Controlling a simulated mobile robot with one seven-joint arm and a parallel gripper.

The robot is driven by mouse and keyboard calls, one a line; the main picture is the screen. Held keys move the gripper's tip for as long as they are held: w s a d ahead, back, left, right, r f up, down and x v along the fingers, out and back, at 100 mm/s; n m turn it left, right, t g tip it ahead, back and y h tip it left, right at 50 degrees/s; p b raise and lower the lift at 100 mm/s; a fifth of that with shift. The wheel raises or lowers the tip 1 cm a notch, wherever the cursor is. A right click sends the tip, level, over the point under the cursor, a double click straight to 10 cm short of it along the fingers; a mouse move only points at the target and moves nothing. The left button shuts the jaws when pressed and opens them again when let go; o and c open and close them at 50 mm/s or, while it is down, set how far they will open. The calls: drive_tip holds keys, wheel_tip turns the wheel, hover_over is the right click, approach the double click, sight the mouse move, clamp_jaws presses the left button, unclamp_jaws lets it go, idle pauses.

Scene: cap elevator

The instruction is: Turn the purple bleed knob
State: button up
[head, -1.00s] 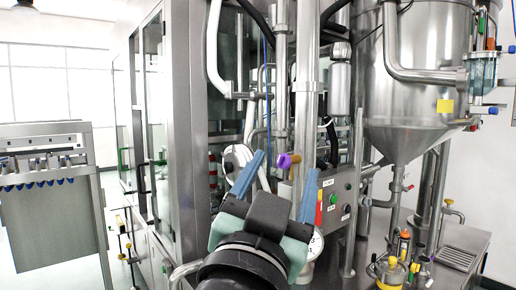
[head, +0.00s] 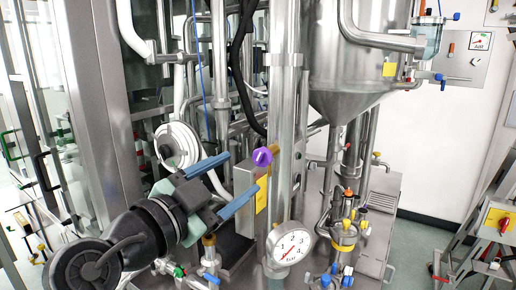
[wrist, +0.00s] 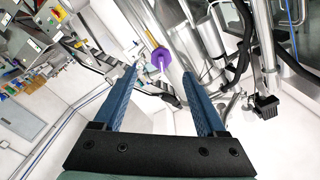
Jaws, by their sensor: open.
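The purple bleed knob (head: 262,157) sits on a short brass fitting beside the vertical steel column in the head view. In the wrist view the purple knob (wrist: 161,57) shows beyond the fingertips, between the two finger lines. My gripper (head: 242,175) is open, its two blue fingers pointing right toward the knob in the head view. In the wrist view my gripper (wrist: 160,72) has its fingers spread wide with nothing between them. The knob looks apart from the fingers; the exact gap is hard to tell.
A round pressure gauge (head: 290,246) is below the knob. The steel column (head: 284,110) stands just behind it. A large steel tank (head: 360,60) is at upper right. Valves and pipes crowd the lower area.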

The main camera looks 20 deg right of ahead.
sight(256, 162)
drive_tip(key=p+x, duration=0.4)
drive_tip(key=x, duration=0.5)
drive_tip(key=shift+r, duration=0.15)
drive_tip(key=shift+w+d, duration=0.15)
drive_tip(key=shift+w, duration=0.15)
drive_tip(key=shift+c, duration=0.3)
clamp_jaws()
